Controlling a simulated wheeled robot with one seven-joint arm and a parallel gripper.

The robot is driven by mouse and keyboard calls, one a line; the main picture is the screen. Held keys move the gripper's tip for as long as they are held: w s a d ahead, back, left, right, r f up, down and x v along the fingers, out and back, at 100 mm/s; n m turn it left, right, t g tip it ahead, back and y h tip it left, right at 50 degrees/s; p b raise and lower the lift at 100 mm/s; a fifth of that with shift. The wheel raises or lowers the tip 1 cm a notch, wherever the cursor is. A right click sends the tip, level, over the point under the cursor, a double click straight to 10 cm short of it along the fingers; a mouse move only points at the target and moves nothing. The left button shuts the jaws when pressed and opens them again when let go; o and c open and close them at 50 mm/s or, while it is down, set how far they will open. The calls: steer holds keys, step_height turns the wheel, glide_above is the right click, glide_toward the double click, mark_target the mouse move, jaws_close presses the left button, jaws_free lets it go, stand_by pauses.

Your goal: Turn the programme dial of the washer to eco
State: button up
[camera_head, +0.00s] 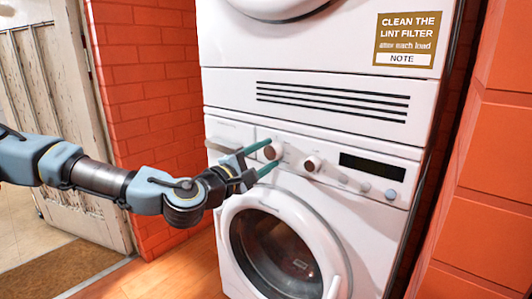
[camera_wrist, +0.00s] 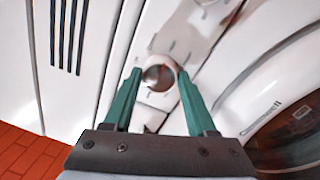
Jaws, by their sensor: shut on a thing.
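The washer (camera_head: 232,192) is the lower white machine, with its control panel above the round door. My gripper (camera_head: 269,155) is at the left dial (camera_head: 274,151) of that panel, one green finger above it and one below. In the wrist view this dial (camera_wrist: 158,77) sits between the two fingertips, which are shut on its sides. Its face is brownish with a pale rim, and a small red mark shows near its edge. A second, similar dial (camera_head: 312,164) sits to its right. The marks around the dials are too small to read, so the eco position cannot be told.
A dark display (camera_head: 372,167) and small round buttons (camera_head: 390,195) lie right of the dials. A white dryer (camera_head: 310,60) with a lint filter note (camera_head: 407,39) stands above. The glass door (camera_head: 275,252) is below. Red brick walls (camera_head: 150,90) flank the machines.

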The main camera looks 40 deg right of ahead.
steer(key=shift+m, duration=0.6)
steer(key=o, duration=1.4)
steer(key=shift+c, duration=0.2)
steer(key=s+a+p, duration=0.1)
steer(key=a+p, duration=0.9)
steer(key=p, duration=0.1)
steer(key=shift+s+a+f+p, duration=0.15)
steer(key=shift+a+f+p, duration=0.2)
steer(key=shift+a+f, duration=0.05)
